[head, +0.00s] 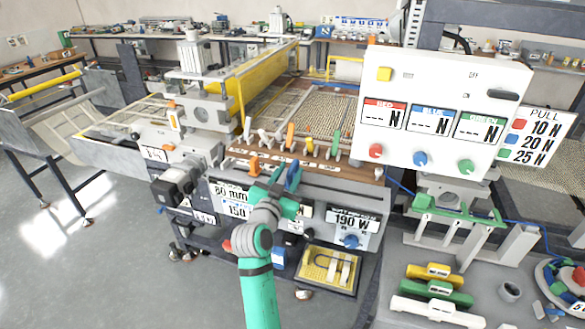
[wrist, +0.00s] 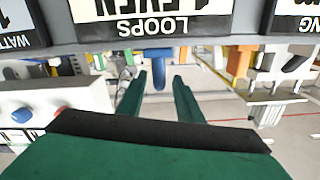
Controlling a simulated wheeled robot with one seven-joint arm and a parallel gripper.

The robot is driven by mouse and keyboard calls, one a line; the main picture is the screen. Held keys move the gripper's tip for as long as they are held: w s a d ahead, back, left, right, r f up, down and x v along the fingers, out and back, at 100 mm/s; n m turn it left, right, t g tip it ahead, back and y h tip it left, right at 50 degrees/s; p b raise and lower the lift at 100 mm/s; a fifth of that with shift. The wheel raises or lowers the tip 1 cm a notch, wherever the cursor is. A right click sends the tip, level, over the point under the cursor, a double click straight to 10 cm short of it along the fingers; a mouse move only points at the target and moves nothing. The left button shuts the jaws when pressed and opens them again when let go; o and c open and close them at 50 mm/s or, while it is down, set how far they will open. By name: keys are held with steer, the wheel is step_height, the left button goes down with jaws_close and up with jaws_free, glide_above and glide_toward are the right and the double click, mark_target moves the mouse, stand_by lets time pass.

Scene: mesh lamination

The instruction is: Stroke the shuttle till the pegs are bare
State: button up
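My green gripper (head: 285,188) is raised at the front edge of the machine. In the wrist view its two fingers (wrist: 160,84) stand apart. A blue upright handle (wrist: 154,76) shows near the gap between their tips; I cannot tell whether they touch it. A blue part (head: 293,176) also shows by the gripper in the head view. Several levers or pegs stand in a row on the brown strip behind, among them white (head: 248,128), orange (head: 290,135), yellow (head: 309,145) and green (head: 336,142) ones. I cannot make out for certain which part is the shuttle, or any loops on the pegs.
A white panel (head: 440,72) with red, blue and green knobs stands at the right. Below it, yellow, green and white blocks (head: 438,289) lie on a grey surface. A yellow tray (head: 328,268) sits under the machine front. Open floor is at the left.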

steer(key=shift+x, duration=1.45)
jaws_close()
